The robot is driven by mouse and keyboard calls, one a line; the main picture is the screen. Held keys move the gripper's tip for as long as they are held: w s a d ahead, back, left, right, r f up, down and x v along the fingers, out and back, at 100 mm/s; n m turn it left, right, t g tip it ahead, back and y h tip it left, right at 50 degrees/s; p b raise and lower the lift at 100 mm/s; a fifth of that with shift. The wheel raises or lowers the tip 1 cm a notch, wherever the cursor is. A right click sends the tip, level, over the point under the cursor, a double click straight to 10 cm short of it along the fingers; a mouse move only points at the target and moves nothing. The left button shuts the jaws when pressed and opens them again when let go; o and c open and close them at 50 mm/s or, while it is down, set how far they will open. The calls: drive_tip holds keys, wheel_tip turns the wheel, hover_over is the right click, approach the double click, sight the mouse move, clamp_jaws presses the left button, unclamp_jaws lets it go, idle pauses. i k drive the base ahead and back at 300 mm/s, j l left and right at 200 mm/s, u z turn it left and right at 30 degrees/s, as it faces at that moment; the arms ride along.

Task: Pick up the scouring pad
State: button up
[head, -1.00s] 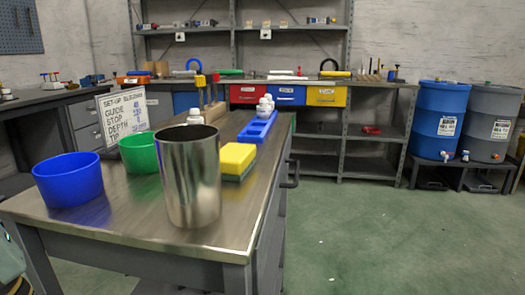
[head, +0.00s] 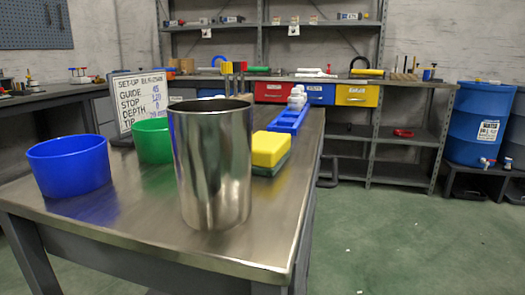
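The scouring pad (head: 270,151) is a yellow block with a dark green underside. It lies on the metal-topped workbench (head: 130,222), right of and behind a tall steel cylinder (head: 212,165). The cylinder hides part of its left side. My gripper is not in view.
A blue bowl (head: 68,167) and a green cup (head: 152,141) stand left of the cylinder. A blue tray (head: 289,121) with white bottles (head: 297,98) lies behind the pad. A sign (head: 134,99) stands at the bench's back left. Green floor (head: 400,235) is clear to the right.

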sight(270, 150)
drive_tip(key=k+l+u, duration=0.25)
drive_tip(key=l+u, duration=0.15)
drive_tip(key=l, duration=0.15)
drive_tip(key=k+l+u, duration=0.7)
drive_tip(key=l+u, duration=0.15)
